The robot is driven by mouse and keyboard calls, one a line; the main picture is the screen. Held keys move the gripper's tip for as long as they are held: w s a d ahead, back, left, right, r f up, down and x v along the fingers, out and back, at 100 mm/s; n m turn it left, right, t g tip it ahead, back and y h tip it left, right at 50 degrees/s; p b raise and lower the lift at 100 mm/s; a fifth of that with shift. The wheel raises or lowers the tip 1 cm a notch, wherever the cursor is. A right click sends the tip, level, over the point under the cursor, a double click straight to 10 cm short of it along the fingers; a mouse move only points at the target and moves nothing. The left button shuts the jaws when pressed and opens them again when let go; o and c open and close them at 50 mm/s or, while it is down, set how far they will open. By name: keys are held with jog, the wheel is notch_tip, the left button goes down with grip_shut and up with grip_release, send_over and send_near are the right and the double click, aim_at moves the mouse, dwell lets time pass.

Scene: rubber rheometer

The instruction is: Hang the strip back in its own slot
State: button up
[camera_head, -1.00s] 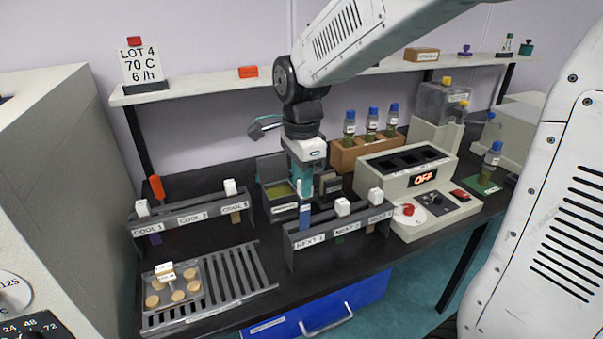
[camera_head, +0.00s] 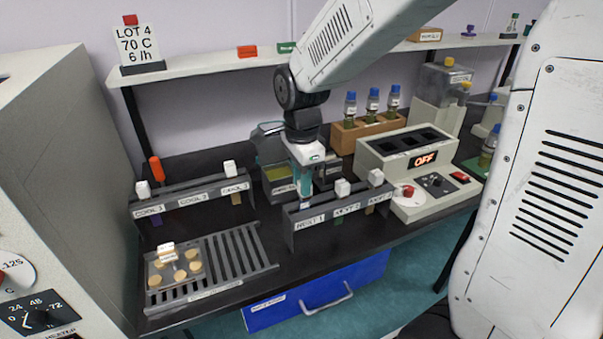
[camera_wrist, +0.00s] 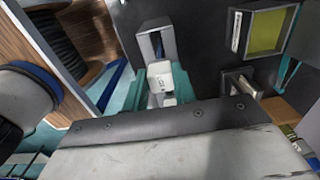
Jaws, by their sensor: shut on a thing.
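My gripper (camera_head: 304,192) is shut on the strip's white head (camera_wrist: 160,76), between its teal fingers in the wrist view. In the head view it is just above and behind the NEXT 1 end of the front rack (camera_head: 311,223). Only a small pale part of the strip (camera_head: 306,203) shows below the fingers; its lower part is hidden, and I cannot tell if it is in the slot. White-headed strips hang at NEXT 2 (camera_head: 342,187) and NEXT 3 (camera_head: 376,177). No other head shows at NEXT 1.
The COOL rack (camera_head: 192,197) has heads at COOL 1 (camera_head: 143,188) and COOL 3 (camera_head: 230,168), none at COOL 2. A slatted tray (camera_head: 245,255) with tan discs is front left. A grey machine reading OFF (camera_head: 420,160) stands right of the front rack.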

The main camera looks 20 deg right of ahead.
jog(key=shift+f, duration=1.65)
jog(key=o, duration=1.1)
jog(key=shift+c, duration=0.2)
jog(key=shift+r, duration=0.1)
jog(key=shift+r, duration=2.95)
